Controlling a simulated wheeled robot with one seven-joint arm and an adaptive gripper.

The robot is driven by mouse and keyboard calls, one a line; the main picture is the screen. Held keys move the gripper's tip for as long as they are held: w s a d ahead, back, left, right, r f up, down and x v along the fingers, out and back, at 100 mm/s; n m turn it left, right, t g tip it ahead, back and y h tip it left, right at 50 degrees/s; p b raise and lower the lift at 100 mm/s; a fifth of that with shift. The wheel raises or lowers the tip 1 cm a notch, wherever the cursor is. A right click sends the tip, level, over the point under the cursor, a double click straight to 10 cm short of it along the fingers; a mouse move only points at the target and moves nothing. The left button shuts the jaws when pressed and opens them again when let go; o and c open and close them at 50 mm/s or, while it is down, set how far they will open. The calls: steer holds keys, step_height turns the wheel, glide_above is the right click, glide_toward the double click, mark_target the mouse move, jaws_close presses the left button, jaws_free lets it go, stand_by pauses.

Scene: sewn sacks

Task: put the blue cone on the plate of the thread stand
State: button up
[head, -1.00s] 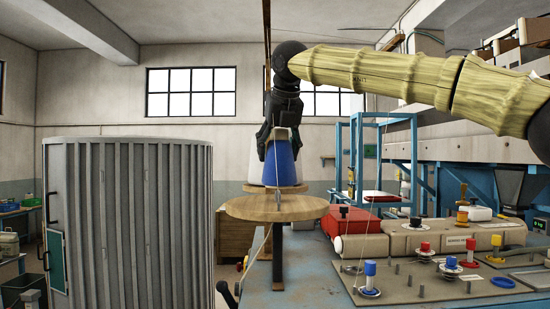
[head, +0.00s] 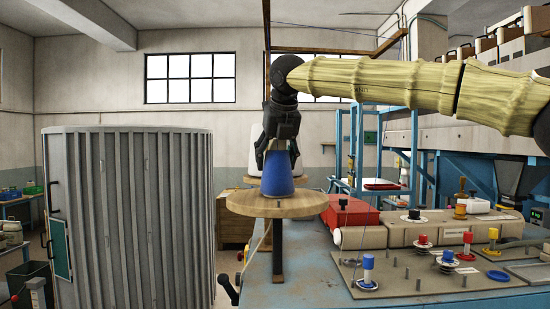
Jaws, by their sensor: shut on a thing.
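The blue cone (head: 277,178) is upright in the head view, with its base at the round wooden plate (head: 277,207) of the thread stand. It appears to rest on the plate, but I cannot tell if a thin gap remains. My gripper (head: 277,156) points down from above and is shut on the upper part of the cone, hiding its tip. A dark post (head: 278,252) holds the plate up from the blue table.
A white cone (head: 255,160) stands on another wooden plate behind. A grey ribbed cabinet (head: 130,210) is at left. On the blue table (head: 290,292), a red and beige machine (head: 400,232) and a panel with several small coloured spools (head: 440,275) lie to the right.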

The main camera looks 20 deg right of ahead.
steer(key=shift+f, duration=0.1)
steer(key=o, duration=1.1)
steer(key=shift+r, duration=0.25)
steer(key=b+v, duration=0.4)
steer(key=v, duration=0.8)
steer(key=shift+f, duration=0.1)
